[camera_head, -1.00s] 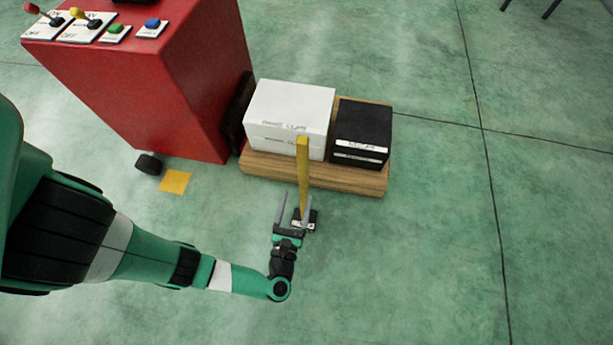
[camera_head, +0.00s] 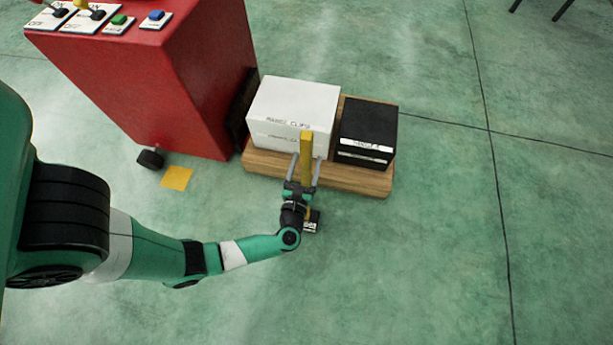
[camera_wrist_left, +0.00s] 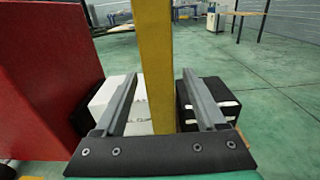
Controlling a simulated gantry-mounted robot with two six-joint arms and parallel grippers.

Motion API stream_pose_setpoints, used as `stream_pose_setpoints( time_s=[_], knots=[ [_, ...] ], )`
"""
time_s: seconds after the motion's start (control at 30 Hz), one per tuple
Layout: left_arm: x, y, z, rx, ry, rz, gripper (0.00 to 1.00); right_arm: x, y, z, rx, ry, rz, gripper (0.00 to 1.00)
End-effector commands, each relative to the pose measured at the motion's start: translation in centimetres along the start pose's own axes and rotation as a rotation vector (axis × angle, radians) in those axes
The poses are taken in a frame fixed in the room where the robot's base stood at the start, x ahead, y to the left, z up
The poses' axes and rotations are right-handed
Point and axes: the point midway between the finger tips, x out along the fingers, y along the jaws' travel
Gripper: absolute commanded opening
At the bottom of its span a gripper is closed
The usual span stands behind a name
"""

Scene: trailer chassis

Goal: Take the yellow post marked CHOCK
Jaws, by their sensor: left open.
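The yellow post (camera_head: 306,155) stands upright on a small black base (camera_head: 312,224) with a white label, on the floor in front of the wooden pallet. My left gripper (camera_head: 303,172) is open, with its two grey fingers on either side of the post in the head view. In the left wrist view the post (camera_wrist_left: 155,60) rises between the open fingers (camera_wrist_left: 160,98), with a gap visible on both sides. Whether the post is fully within finger reach is hard to tell. The wrist hides part of the base. My right gripper is not in view.
A white box (camera_head: 290,110) and a black box (camera_head: 367,135) sit on the wooden pallet (camera_head: 345,178) behind the post. A red cabinet (camera_head: 170,85) with switches stands at the left. A black wheel (camera_head: 150,159) and a yellow floor square (camera_head: 177,178) lie nearby. The floor at right is clear.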

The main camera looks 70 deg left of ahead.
Motion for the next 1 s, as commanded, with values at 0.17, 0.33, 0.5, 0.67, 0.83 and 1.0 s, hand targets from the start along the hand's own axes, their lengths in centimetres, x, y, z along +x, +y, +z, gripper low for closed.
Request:
stream_pose_setpoints(
  time_s=[0.17,0.33,0.5,0.67,0.83,1.0],
  knots=[
    [0.37,-0.01,0.03,0.000,0.000,-0.001,0.72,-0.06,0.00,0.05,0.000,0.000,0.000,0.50],
    [0.35,-0.01,0.02,0.000,0.000,-0.001,0.55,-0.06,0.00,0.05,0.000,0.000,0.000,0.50],
    [0.34,-0.01,0.01,0.000,0.000,-0.001,0.24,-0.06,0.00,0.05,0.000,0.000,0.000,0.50],
    [0.33,-0.01,0.01,0.000,0.001,-0.001,0.00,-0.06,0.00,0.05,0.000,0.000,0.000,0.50],
    [0.33,-0.01,0.00,0.000,0.001,-0.001,0.00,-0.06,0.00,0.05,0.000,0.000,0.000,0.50],
    [0.33,0.00,-0.01,0.000,0.001,-0.001,0.00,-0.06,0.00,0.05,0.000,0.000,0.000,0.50]
  ],
)
